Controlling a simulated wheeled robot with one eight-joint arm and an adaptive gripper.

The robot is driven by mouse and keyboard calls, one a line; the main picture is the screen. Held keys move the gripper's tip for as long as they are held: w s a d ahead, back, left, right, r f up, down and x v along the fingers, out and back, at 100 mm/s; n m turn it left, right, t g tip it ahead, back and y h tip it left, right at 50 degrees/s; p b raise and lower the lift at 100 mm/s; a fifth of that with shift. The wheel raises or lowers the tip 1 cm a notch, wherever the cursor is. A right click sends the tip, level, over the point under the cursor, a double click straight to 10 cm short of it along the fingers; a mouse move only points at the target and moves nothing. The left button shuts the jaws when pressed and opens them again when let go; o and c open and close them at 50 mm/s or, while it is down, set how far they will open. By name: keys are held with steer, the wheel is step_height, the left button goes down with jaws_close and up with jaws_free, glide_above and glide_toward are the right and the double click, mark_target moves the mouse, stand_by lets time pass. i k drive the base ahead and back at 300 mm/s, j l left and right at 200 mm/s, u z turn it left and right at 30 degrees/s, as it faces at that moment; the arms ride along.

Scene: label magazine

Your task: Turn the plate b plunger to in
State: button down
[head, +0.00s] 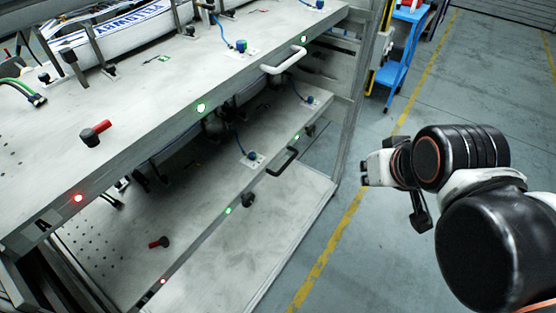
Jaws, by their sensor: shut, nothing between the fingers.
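Two shelf-like plates show in the head view, an upper one (160,100) and a lower one (180,215). A plunger with a black base and red handle (97,132) stands on the upper plate near its front edge. A smaller, similar red-handled plunger (159,242) is on the lower plate. I cannot read which plate is b. My gripper (367,168) is at the right, over the floor, well apart from both plates and plungers. Its fingers are shut and empty.
A white handle (284,60) juts from the upper plate's edge and a black handle (282,162) from the lower one. Red (78,198) and green (201,107) lights line the edges. A blue cart (402,60) stands behind. The floor (390,260) is clear around my arm.

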mark_target(163, 241)
steer(key=k+j+u, duration=0.1)
steer(key=u, duration=2.7)
steer(key=k, duration=0.5)
steer(key=l+u, duration=0.15)
steer(key=l, duration=0.15)
steer(key=i+j+z, duration=0.1)
steer(key=i, duration=0.2)
steer(key=i+j, duration=0.15)
steer(key=i+z, duration=0.05)
steer(key=i, duration=0.05)
